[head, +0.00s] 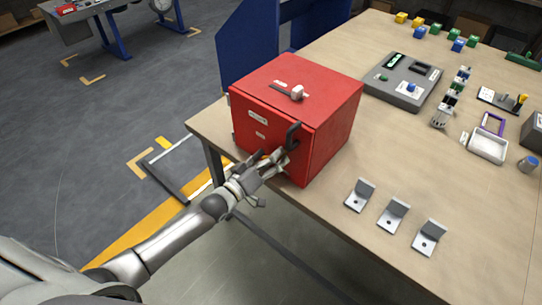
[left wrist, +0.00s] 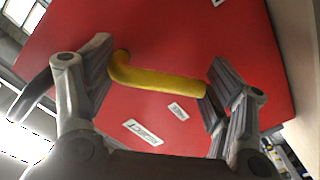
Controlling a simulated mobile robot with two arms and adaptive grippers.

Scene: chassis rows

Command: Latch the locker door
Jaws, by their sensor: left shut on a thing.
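The red locker (head: 330,120) stands on the table near its left edge. Its labelled door (head: 258,122) looks flush or nearly flush with the body; a small gap cannot be ruled out. A dark curved handle (head: 293,133) shows near the door's right edge. My left gripper (head: 280,160) is at the door, just below that handle. In the left wrist view, a yellow lever handle (left wrist: 158,82) lies across between the fingers of my left gripper (left wrist: 158,88), which are shut on it. The red door (left wrist: 215,45) fills the background. My right gripper is not in view.
A white knob (head: 297,92) sits on the locker's top. Three metal brackets (head: 393,214) lie on the table (head: 330,240) to the right. A grey panel box (head: 403,80) stands behind. A blue partition (head: 250,45) rises beyond the table's left edge.

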